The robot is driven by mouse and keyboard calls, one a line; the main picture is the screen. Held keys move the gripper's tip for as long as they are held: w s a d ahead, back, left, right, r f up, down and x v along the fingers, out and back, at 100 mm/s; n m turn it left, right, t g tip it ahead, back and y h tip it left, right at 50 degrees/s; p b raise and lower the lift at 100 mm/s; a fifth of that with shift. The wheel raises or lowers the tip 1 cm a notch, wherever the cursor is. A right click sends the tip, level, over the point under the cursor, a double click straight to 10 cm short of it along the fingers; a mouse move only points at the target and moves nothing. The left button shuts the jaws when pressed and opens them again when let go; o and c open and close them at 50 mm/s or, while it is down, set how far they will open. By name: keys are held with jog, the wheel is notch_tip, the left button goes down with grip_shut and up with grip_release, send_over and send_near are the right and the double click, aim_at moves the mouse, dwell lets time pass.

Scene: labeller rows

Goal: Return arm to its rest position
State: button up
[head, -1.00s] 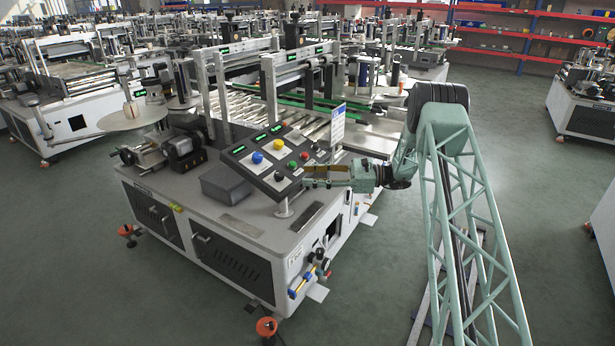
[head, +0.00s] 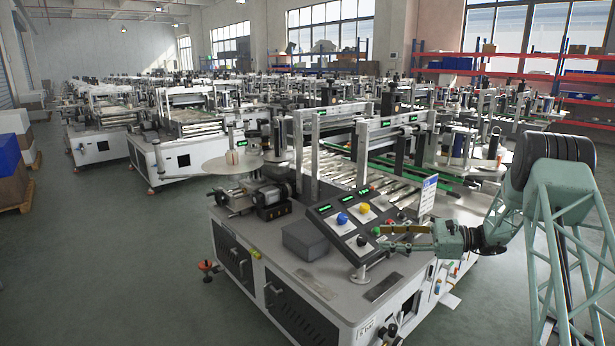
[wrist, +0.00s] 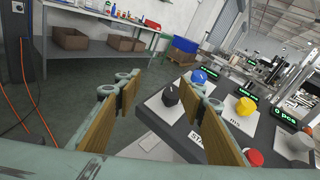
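My arm reaches in from the right in the head view. My gripper (head: 390,238) is at the right edge of a labeller's slanted control panel (head: 325,212), near its buttons. Beyond the fingers show a black knob (wrist: 171,92), a blue button (wrist: 199,77) and a yellow button (wrist: 245,106). I cannot tell whether a finger touches the panel.
The labeller (head: 270,240) carries a grey box (head: 305,240), a reel disc (head: 232,164) and an upright frame close to my arm. More labeller rows stand behind. Open floor (head: 120,270) lies at the left. A workbench (wrist: 100,50) shows in the wrist view.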

jog(key=s+a+r+n+g+h, duration=0.25)
jog(key=s+a+r, duration=0.35)
jog(key=s, duration=0.4)
jog(key=s+a+r+n+g+h, duration=0.15)
jog(key=s+a+r+n, duration=0.25)
jog(key=s+r, duration=0.55)
jog(key=s+a+r+n+g+h, duration=0.1)
jog(key=s+a+r+n+h, duration=0.25)
jog(key=s+r, duration=0.5)
jog(key=s+d+n+t+h, duration=0.2)
jog(key=s+d+n+h, duration=0.1)
jog(key=s, duration=1.6)
jog(key=s+d+r+n+t+h, duration=0.1)
jog(key=s+n+h, duration=0.4)
jog(key=s, duration=1.4)
jog(key=shift+d+t, duration=0.7)
jog(key=shift+d, duration=0.4)
